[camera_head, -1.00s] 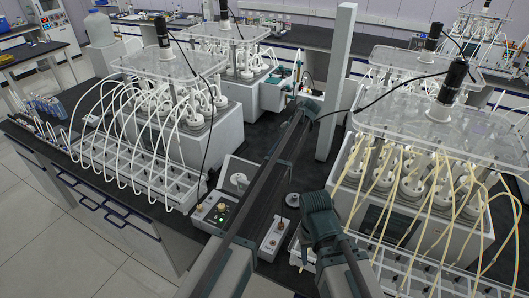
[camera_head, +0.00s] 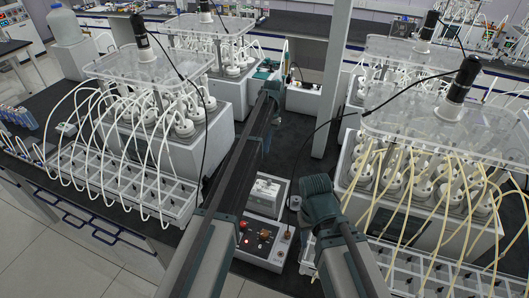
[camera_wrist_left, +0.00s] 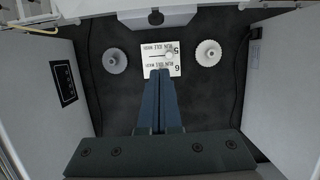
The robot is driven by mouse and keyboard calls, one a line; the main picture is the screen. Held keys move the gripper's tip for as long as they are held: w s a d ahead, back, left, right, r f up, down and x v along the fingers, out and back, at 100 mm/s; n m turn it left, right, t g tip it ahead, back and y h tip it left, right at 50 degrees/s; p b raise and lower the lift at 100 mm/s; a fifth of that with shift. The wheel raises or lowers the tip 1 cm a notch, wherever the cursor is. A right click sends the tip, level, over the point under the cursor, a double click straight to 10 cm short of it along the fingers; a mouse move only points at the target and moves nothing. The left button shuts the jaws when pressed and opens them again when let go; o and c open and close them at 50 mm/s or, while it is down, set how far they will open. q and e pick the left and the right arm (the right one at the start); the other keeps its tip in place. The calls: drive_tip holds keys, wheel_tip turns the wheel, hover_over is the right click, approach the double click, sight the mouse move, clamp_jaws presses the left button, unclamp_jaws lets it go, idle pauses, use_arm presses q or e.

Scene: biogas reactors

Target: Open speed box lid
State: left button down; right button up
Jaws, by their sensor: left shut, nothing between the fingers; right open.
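My left gripper (camera_wrist_left: 160,76) is shut and empty; its two dark blue fingers lie side by side in the left wrist view. Beyond their tips is a white panel (camera_wrist_left: 172,50) with upside-down print and the digits 5 and 6. The fingers overlap its near part; I cannot tell whether they touch it. In the head view a small pale box (camera_head: 267,190) stands between the reactors, beside my left arm. It may be the speed box; its lid state is not clear. My right gripper's fingers are not visible.
A control box (camera_head: 262,243) with small lights stands in front of the pale box. White round discs (camera_wrist_left: 115,60) and (camera_wrist_left: 208,53) flank the panel. Pale reactor walls (camera_wrist_left: 55,80) close in both sides.

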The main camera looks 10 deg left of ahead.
use_arm(q)
drive_tip(key=b+x, duration=0.9)
use_arm(e)
wheel_tip(320, 180, down, 9)
drive_tip(key=shift+f, duration=0.1)
use_arm(q)
drive_tip(key=s+r+p, duration=0.2)
drive_tip(key=s+p, duration=0.1)
drive_tip(key=shift+s+a, duration=0.1)
drive_tip(key=shift+a, duration=0.25)
use_arm(e)
wheel_tip(320, 180, up, 3)
drive_tip(key=shift+f, duration=0.15)
